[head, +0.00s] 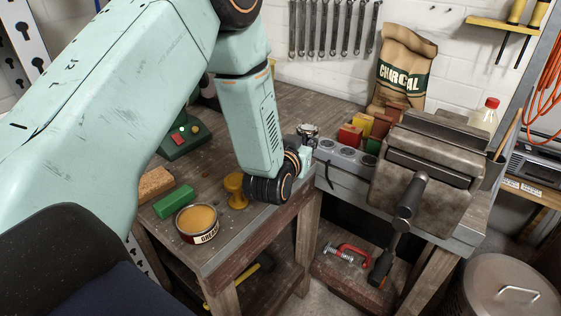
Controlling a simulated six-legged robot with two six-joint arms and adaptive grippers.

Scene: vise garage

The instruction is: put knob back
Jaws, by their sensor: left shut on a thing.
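My left arm comes in from the left and reaches over the wooden workbench. My left gripper (306,143) is at the bench's right end, partly hidden behind its own wrist. It is shut on a small, round, silvery piece (308,129), which looks like the knob and shows just above the fingers. Just right of it is a grey metal strip (337,153) with several round, dark-centred spots on its top. The gap between the piece and the strip is hard to judge. My right gripper is not in view.
A big vise (427,170) stands right of the strip, its handle hanging down. Coloured blocks (362,124) and a charcoal bag (404,68) are behind. A yellow spool-shaped piece (235,188), an open tin (197,221) and a green block (174,201) stand left of my wrist.

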